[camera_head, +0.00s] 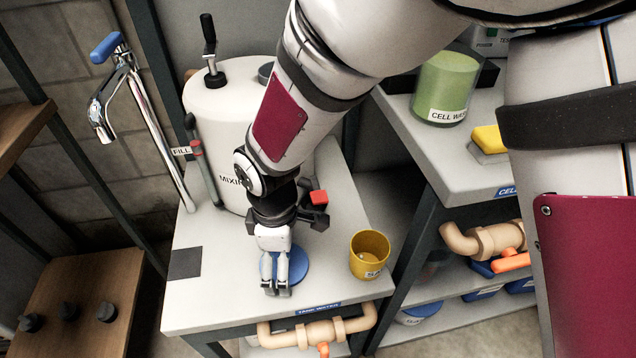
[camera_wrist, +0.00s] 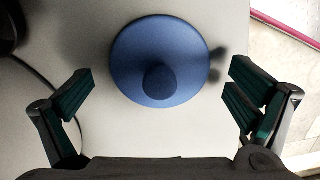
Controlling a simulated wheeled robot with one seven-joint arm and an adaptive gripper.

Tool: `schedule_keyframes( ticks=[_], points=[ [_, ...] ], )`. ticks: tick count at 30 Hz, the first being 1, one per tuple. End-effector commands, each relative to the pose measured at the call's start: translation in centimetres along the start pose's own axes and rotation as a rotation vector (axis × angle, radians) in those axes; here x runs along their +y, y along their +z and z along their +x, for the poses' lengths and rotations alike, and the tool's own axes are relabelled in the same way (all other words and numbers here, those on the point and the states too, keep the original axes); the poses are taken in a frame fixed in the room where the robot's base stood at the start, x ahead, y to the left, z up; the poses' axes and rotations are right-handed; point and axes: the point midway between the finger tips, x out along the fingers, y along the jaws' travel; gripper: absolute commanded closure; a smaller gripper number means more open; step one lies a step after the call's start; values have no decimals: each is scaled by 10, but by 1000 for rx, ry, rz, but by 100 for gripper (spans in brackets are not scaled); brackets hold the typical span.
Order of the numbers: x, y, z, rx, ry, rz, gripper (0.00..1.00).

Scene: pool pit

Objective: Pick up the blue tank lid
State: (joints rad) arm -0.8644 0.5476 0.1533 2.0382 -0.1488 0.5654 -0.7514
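The blue tank lid (camera_wrist: 140,60) is a round disc with a raised round knob in its middle. It lies flat on the pale bench top. In the head view the lid (camera_head: 299,266) is partly hidden behind my gripper (camera_head: 277,290). In the wrist view my gripper (camera_wrist: 158,105) has its dark fingers spread wide, one to the left and one to the right of the lid. The gripper is open with nothing between its fingers. The lid's knob shows between the fingers, and neither finger appears to touch the lid.
A yellow cup (camera_head: 369,254) stands right of the lid. The white mixing tank (camera_head: 225,110) stands behind, with a red-tipped part (camera_head: 318,197) beside my wrist. A dark square (camera_head: 185,262) lies on the left of the bench (camera_head: 205,300). Tan pipes (camera_head: 320,332) run below its front edge.

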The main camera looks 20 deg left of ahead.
Motion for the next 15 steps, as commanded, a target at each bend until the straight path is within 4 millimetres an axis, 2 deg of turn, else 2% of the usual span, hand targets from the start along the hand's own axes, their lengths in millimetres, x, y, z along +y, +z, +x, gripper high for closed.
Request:
schedule_keyframes(
  ticks=[1, 6, 8, 10, 15],
  points=[
    [0, 0, 0, 0, 0, 0, 14],
    [0, 0, 0, 0, 0, 0, 52],
    [0, 0, 0, -1, -1, 0, 64],
    [0, 1, 1, -1, -1, 1, 68],
    [0, 1, 2, -2, -1, 1, 68]
  ],
)
